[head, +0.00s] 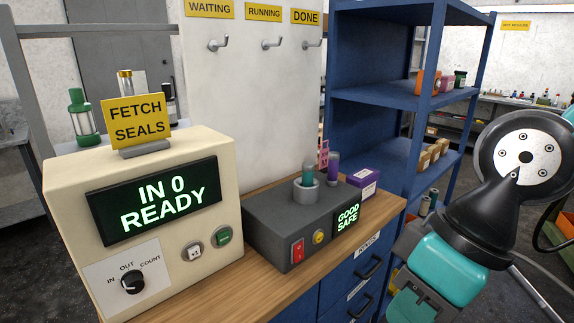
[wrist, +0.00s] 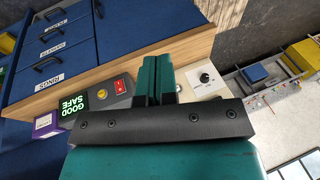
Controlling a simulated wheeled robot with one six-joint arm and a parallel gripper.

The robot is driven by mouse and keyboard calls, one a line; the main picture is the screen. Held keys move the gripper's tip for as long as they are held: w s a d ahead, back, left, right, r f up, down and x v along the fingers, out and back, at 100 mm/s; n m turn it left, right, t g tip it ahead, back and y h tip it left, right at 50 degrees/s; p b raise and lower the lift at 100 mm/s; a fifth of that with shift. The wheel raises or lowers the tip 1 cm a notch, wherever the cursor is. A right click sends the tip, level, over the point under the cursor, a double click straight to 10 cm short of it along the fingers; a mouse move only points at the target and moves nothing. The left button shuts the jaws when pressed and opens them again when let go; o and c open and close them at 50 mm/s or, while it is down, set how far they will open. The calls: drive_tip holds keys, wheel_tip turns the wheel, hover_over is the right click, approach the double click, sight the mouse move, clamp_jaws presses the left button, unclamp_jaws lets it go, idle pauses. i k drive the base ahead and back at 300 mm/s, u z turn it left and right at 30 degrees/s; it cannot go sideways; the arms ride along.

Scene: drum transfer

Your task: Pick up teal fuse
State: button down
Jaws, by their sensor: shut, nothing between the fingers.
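The teal fuse (head: 308,171) stands upright in a light grey cup (head: 306,190) on top of a dark grey tester box (head: 275,217) in the head view. The tester's display reads GOOD SAFE. In the wrist view, my gripper (wrist: 158,62) has its two dark teal fingers closed together with nothing held. The fingers are over the wooden bench top, beside the tester box (wrist: 112,106). I cannot make out the teal fuse in the wrist view. In the head view my arm is at the right, apart from the fuse; the fingertips are not clear there.
A purple cylinder (head: 333,168) and a pink tag (head: 323,155) stand close behind the fuse. A purple box (head: 362,178) is to its right. A cream counter box (head: 150,215) reading IN 0 READY stands left. Blue shelving (head: 385,125) rises behind.

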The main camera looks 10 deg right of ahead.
sight(307, 167)
drive_tip(key=u, duration=1.1)
drive_tip(key=i, duration=0.35)
drive_tip(key=z, duration=0.5)
